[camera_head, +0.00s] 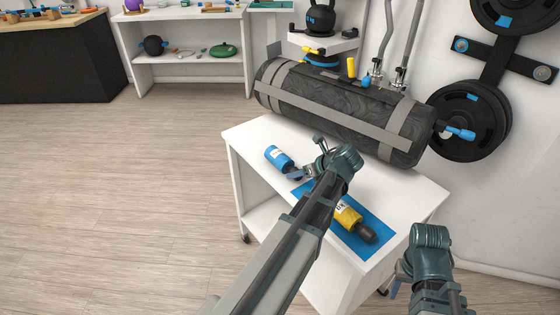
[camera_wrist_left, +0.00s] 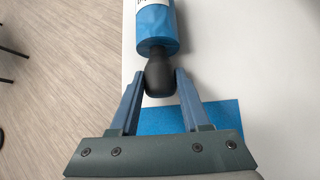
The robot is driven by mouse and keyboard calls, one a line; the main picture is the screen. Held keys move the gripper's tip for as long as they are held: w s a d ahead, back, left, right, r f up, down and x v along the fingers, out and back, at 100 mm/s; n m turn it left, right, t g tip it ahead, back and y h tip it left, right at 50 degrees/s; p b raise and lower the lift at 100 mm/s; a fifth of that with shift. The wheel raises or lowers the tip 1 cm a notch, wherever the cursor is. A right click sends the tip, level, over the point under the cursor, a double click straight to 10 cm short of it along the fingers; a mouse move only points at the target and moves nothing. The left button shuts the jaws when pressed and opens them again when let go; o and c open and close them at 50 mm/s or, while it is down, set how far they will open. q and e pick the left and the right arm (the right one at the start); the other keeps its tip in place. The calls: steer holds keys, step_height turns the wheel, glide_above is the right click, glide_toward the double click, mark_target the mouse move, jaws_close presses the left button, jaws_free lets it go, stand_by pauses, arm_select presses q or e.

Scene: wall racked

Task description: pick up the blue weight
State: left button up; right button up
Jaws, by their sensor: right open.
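The blue weight (camera_head: 279,159), a cylinder with a white label, lies on the white table near its left edge. My left gripper (camera_head: 301,173) is at its near end. In the left wrist view the blue weight (camera_wrist_left: 156,32) points away from me, and my left gripper (camera_wrist_left: 159,82) has its two fingers against both sides of the black end knob. The far end of the weight is cut off there. My right gripper (camera_head: 395,287) is low at the right, open and mostly hidden by its wrist.
A yellow weight (camera_head: 347,216) with a black end lies on a blue mat (camera_head: 376,225) on the white table (camera_head: 256,131), partly behind my left arm. Weight plates (camera_head: 470,120) hang on the wall at right.

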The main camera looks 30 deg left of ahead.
arm_select(q)
jaws_close()
steer(key=shift+r, duration=0.2)
step_height(320, 180, up, 10)
steer(key=p, duration=1)
steer(key=shift+f, duration=0.1)
steer(key=shift+f, duration=0.1)
